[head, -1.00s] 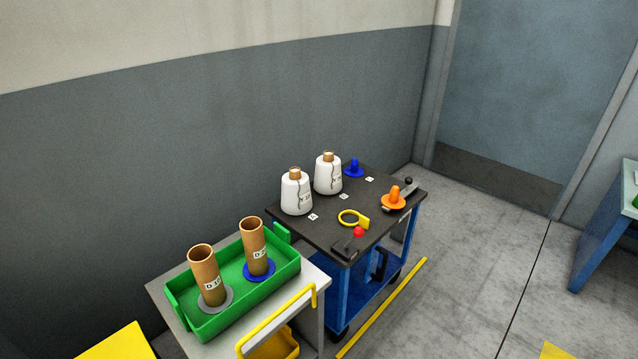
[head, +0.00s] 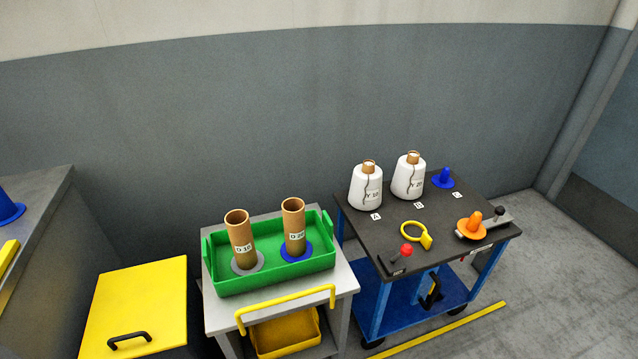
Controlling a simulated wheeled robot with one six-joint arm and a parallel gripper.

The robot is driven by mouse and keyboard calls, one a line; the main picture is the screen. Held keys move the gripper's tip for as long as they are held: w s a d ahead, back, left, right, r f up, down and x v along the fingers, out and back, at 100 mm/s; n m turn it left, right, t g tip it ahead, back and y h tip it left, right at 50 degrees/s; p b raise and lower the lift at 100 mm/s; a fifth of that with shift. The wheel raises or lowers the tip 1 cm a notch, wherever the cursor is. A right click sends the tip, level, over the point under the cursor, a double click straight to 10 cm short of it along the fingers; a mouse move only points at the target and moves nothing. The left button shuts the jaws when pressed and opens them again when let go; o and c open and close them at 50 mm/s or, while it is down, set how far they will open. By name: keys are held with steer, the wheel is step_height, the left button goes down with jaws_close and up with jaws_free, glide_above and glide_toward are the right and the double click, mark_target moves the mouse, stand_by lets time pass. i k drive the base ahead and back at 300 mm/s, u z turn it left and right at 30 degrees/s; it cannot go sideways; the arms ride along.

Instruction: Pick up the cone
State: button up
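Two white yarn cones with brown tube tops stand upright on the dark cart top, one labelled Y 10 (head: 366,190) and one labelled Y 20 (head: 407,180). A small blue cone-shaped piece (head: 444,178) stands at the back of the cart. Part of another blue cone-like piece (head: 8,207) shows at the left edge. Which one the task's cone is, I cannot tell. My gripper is not in view.
Left of the dark cart (head: 352,226), a grey cart (head: 346,280) bears a green tray (head: 325,258) with two brown tubes, D 10 (head: 240,235) and D 20 (head: 293,220). A yellow ring (head: 405,233) and a red-knobbed lever (head: 406,250) are on the dark cart. A yellow-lidded box (head: 150,295) stands left.

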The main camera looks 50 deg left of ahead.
mark_target(365, 193)
steer(key=u, duration=0.85)
steer(key=i, duration=0.7)
steer(key=u, duration=0.8)
steer(key=i, duration=0.45)
steer(key=z, duration=0.05)
